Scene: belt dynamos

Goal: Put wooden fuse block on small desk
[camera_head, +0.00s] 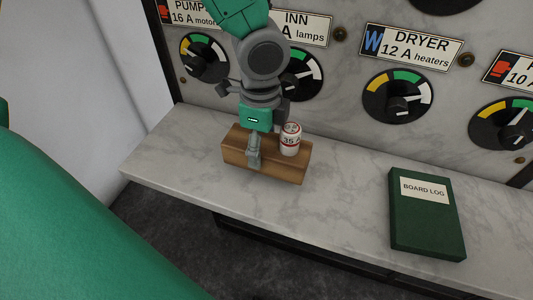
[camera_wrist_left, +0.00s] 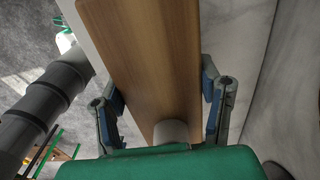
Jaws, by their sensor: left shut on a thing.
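The wooden fuse block (camera_head: 233,155) is a brown rectangular block at the marble ledge, near its front edge. I cannot tell whether it rests on the ledge or is just above it. A white fuse (camera_head: 290,140) with red bands and "35" on it stands upright on the block's right part. My left gripper (camera_head: 266,138) is shut across the block from above, one finger on the front side and the other mostly hidden behind. The left wrist view shows the block (camera_wrist_left: 150,60) between the two fingers. I cannot identify a small desk. My right gripper is out of view.
A green "BOARD LOG" book (camera_head: 428,225) lies on the marble ledge (camera_head: 345,195) to the right. A marble panel with several dials, such as the dryer dial (camera_head: 397,98), rises behind the ledge. The ledge between block and book is clear. Dark floor (camera_head: 165,225) shows below.

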